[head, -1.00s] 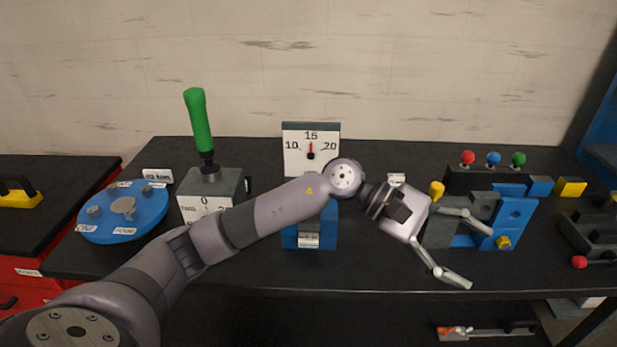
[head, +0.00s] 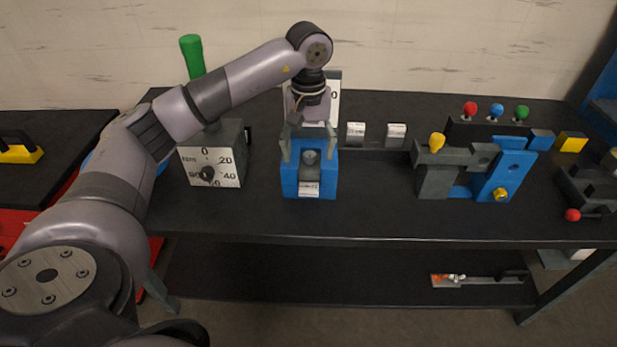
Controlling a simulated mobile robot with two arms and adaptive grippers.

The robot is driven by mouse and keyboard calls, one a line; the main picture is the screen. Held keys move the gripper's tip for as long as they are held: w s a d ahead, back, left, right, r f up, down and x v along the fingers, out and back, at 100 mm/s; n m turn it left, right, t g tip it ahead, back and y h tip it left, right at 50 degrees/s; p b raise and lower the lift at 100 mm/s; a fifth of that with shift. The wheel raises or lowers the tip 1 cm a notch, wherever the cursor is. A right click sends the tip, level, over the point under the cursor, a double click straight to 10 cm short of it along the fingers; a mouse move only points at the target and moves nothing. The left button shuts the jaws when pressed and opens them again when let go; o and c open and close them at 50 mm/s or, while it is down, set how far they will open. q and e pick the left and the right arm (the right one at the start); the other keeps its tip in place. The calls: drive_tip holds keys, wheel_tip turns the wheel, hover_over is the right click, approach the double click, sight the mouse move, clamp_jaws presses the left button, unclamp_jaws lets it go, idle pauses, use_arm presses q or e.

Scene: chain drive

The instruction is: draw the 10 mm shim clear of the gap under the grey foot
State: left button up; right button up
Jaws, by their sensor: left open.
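A blue block (head: 322,187) stands on the bench in the middle, with a grey part and a dark round piece (head: 310,157) at its centre. A small pale labelled tab (head: 309,190) shows low on its front; its lettering is too small to read. I cannot tell if this is the 10 mm shim or which part is the grey foot. My left gripper (head: 310,154) is open and points down over the blue block, one finger at each side of the grey part. Whether the fingers touch it is unclear. My right gripper is out of view.
A dial box (head: 230,175) stands left of the blue block. The dial board (head: 334,88) behind is mostly hidden by my arm. Two pale labelled pieces (head: 356,130) (head: 396,130) stand to the right. A grey-and-blue fixture (head: 514,170) is farther right. The bench front is clear.

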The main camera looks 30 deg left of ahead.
sight(309, 189)
use_arm(q)
wheel_tip(309, 189, down, 11)
drive_tip(key=shift+r+p, duration=0.2)
drive_tip(key=shift+p, duration=0.8)
drive_tip(key=shift+f, duration=0.7)
drive_tip(key=shift+c, duration=0.2)
clamp_jaws()
